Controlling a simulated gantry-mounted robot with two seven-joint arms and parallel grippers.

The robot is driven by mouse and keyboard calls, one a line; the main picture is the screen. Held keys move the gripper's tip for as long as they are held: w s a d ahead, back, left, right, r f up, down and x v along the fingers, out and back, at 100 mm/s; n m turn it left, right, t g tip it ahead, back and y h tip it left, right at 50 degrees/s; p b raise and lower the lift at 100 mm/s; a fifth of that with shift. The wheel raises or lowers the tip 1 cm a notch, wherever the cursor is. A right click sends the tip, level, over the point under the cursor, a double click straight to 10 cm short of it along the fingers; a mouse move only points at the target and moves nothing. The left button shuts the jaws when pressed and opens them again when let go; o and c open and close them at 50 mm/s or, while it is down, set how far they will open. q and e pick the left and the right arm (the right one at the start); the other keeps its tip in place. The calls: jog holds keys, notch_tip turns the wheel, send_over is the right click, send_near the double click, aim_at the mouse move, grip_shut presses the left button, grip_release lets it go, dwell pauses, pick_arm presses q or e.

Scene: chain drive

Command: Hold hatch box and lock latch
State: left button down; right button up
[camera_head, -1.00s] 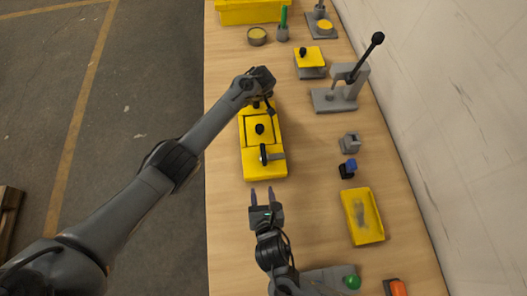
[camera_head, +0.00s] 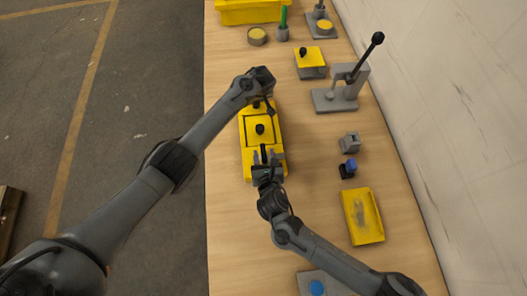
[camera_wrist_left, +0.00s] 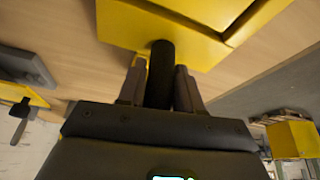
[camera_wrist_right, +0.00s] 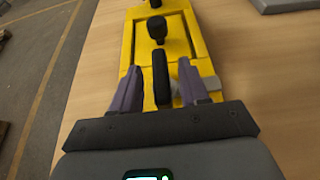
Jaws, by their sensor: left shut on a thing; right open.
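The yellow hatch box (camera_head: 247,160) stands on the wooden bench, with a black knob (camera_head: 259,129) on its lid. My left gripper (camera_wrist_left: 160,75) is shut on a black handle (camera_wrist_left: 161,60) at the box's far end; in the head view my left arm hides most of this grip. The black latch lever (camera_wrist_right: 161,77) stands at the box's near end. My right gripper (camera_wrist_right: 160,85) is open, with its fingers on either side of the lever. In the head view the right gripper (camera_head: 268,160) partly covers the latch.
To the right are a yellow tray (camera_head: 362,217), a small blue-topped part (camera_head: 348,168), a grey block (camera_head: 350,142) and a lever press (camera_head: 345,90). A yellow bin (camera_head: 255,12) is at the far end. The bench left of the box is clear.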

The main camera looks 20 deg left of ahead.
jog(key=shift+x, duration=1)
grip_shut()
